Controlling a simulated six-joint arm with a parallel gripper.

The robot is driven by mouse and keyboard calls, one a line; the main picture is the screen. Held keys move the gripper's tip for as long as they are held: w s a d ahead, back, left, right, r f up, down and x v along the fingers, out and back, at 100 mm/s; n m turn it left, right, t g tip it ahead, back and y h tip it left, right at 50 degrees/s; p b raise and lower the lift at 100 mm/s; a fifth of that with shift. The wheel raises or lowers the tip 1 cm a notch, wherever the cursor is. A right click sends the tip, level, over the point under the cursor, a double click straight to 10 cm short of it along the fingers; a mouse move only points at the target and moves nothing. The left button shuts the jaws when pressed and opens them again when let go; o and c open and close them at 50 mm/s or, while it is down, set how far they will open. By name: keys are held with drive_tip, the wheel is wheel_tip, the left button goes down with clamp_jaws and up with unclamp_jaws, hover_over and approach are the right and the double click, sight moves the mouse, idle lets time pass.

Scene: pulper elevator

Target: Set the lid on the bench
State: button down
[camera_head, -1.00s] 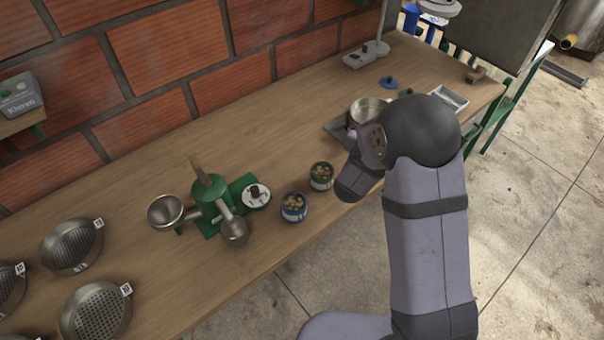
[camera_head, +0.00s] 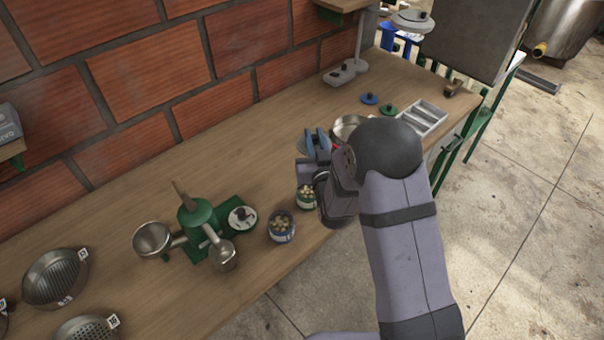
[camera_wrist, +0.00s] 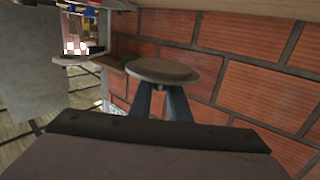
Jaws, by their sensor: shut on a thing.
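My gripper (camera_head: 317,142) is shut on a round grey lid (camera_wrist: 165,71). In the wrist view the lid sits flat across the tips of my two blue-grey fingers (camera_wrist: 160,100), with brick wall behind it. In the head view a grey edge of the lid (camera_head: 304,150) shows beside the fingers, held over the bench (camera_head: 250,130) left of a metal pot (camera_head: 347,123). My arm hides part of the pot. How high the lid is above the bench I cannot tell.
A blue lid (camera_head: 369,98), a green lid (camera_head: 388,109) and a divided tray (camera_head: 424,117) lie at the back right. Two filled tins, green (camera_head: 306,198) and blue (camera_head: 281,226), stand near the front edge. A green grinder (camera_head: 195,215) stands left. Bench toward the wall is clear.

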drive_tip(key=shift+f+p, duration=0.35)
drive_tip(key=shift+f, duration=2)
drive_tip(key=shift+f, duration=0.1)
wheel_tip(320, 180, down, 4)
drive_tip(key=shift+r+p, duration=0.1)
drive_tip(key=shift+p, duration=0.3)
drive_tip(key=shift+f+b, duration=0.7)
drive_tip(key=c, duration=1.7)
unclamp_jaws()
drive_tip(key=shift+o, duration=0.2)
